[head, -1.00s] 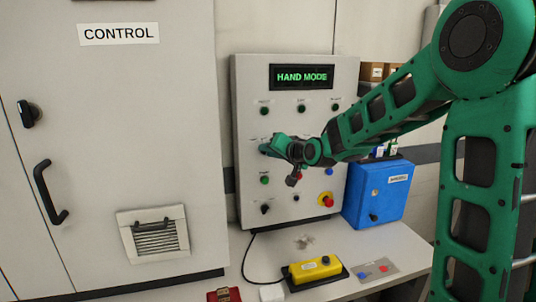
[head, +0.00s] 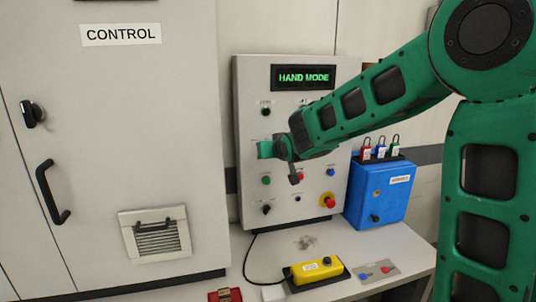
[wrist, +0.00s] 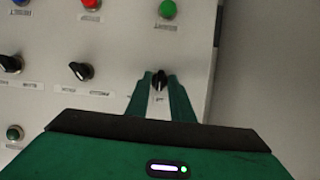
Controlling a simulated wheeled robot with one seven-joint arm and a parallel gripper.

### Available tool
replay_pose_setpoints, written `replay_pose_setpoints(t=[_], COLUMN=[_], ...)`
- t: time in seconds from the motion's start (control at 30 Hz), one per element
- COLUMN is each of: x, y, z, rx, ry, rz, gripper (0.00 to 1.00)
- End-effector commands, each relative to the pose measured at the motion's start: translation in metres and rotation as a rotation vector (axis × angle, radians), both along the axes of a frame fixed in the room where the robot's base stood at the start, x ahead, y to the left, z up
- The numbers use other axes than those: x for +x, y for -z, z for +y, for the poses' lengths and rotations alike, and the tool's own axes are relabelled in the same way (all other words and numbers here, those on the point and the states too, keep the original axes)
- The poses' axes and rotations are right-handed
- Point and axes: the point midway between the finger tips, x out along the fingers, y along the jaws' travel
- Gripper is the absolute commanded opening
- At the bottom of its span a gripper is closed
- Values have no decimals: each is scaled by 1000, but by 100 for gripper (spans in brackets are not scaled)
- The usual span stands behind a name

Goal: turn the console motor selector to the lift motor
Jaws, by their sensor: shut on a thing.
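The grey console (head: 294,222) carries a green "HAND MODE" display (head: 304,77), buttons and black knobs. My gripper (head: 264,149) is at the console's left edge, about mid-height. In the wrist view, my gripper (wrist: 159,86) has one finger on each side of a black selector knob (wrist: 159,78) and is shut on it. The small label under this knob is too blurred to read. In the head view my gripper hides this knob. Two more black knobs, one of them a nearby knob (wrist: 81,71), sit apart from the fingers in the wrist view.
A red mushroom button (head: 328,201) is low on the console. A blue box (head: 366,205) with several padlocks stands to the right. A yellow pendant (head: 316,270) lies on the bench (head: 380,243). The control cabinet (head: 120,100) stands close on the left.

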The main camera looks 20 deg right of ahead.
Motion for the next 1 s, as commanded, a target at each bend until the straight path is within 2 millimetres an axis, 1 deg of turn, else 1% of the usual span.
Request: replay_pose_setpoints(t=[0.5,0.53,0.57,0.87,1.0], x=[-1,-1,-1,-1,-9], y=[2,2,2,0,-4], z=[-1,-1,-1,0,0], rx=[-20,-20,-20,-20,-19], ry=[1,1,1,0,0], rz=[5,5,5,2,-1], gripper=[0,26,27,27,27])
